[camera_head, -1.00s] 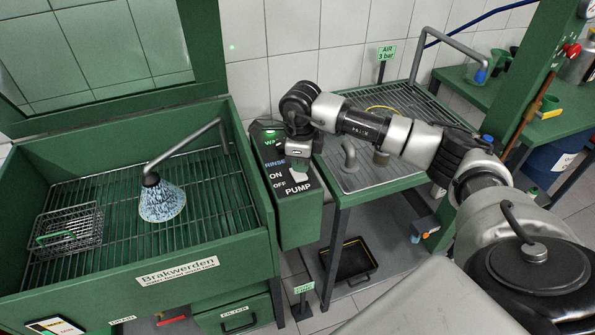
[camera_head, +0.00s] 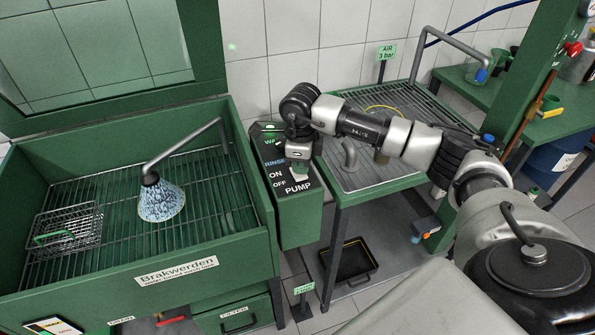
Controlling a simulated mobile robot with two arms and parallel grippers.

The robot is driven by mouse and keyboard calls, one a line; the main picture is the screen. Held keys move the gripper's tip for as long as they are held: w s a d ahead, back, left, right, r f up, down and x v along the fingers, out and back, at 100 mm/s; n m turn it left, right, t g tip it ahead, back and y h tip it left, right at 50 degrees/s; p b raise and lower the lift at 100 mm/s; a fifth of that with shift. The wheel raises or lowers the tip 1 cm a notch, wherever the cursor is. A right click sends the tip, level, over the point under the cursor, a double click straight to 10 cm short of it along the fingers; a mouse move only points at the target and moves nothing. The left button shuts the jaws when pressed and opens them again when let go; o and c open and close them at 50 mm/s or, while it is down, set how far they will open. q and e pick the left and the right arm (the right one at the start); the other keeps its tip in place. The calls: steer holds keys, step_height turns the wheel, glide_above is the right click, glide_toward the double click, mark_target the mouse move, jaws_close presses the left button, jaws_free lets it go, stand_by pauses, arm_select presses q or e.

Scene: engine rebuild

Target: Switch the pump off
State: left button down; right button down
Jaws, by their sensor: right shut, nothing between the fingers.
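The green control panel (camera_head: 296,223) is fixed to the right side of the parts washer and carries WASH and RINSE labels above ON, OFF and PUMP. A pale pump switch (camera_head: 300,172) sits beside the ON and OFF words; its exact position is hard to tell. My right gripper (camera_head: 284,160) is shut and empty, pointing down over the panel just above the switch. I cannot tell whether it touches the switch. Its wrist hides part of the upper panel. A bluish-white spray cone (camera_head: 161,202) comes from the nozzle in the washer (camera_head: 262,215). My left gripper is out of view.
A wire basket (camera_head: 66,228) lies on the washer's grate at the left. The raised lid (camera_head: 212,60) stands behind. A drain table (camera_head: 375,183) stands to the right under my right arm, with a black tray (camera_head: 348,262) below. A tiled wall closes the back.

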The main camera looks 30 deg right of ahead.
steer(key=shift+s+f+b, duration=0.1)
steer(key=shift+f+b, duration=0.6)
steer(key=shift+f, duration=0.25)
stand_by(0.3)
steer(key=shift+r, duration=0.15)
steer(key=shift+r+p, duration=0.55)
steer(key=shift+r, duration=0.05)
steer(key=shift+r+p, duration=1.65)
steer(key=shift+r, duration=1.2)
steer(key=shift+a+f, duration=0.1)
